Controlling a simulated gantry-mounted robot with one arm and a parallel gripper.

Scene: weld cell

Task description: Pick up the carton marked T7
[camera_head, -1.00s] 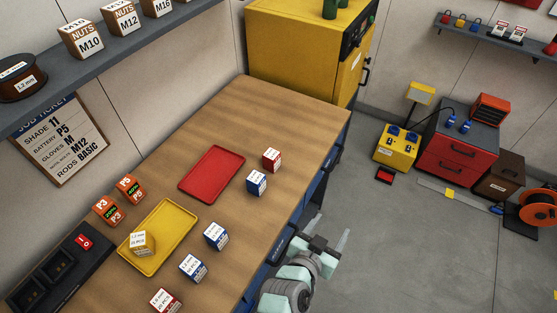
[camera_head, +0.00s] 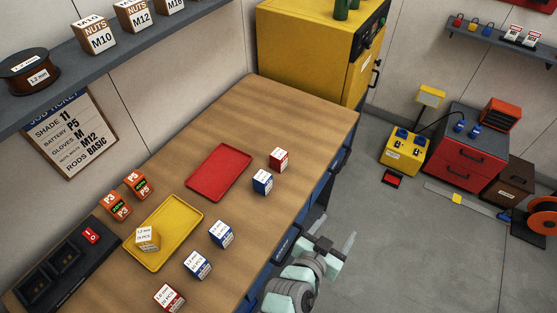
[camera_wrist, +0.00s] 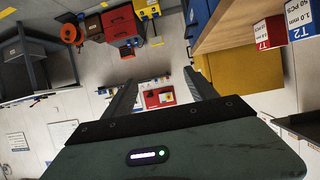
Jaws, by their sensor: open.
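Small cartons stand on the wooden bench: a red one (camera_head: 278,159) and a blue one (camera_head: 262,182) right of the red tray, two more blue ones (camera_head: 221,234) (camera_head: 198,265) and a red one (camera_head: 169,297) nearer the front. A yellow carton (camera_head: 147,238) stands in the yellow tray (camera_head: 180,218). In the wrist view a blue carton (camera_wrist: 302,22) reads T2, beside a red one (camera_wrist: 269,32). My gripper (camera_head: 334,241) is open and empty, right of the bench edge; its fingers (camera_wrist: 160,92) show apart in the wrist view.
The red tray (camera_head: 218,171) lies empty on the bench. Orange P3 and P5 batteries (camera_head: 117,205) stand near a black charger (camera_head: 62,268). A yellow cabinet (camera_head: 315,50) stands behind the bench.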

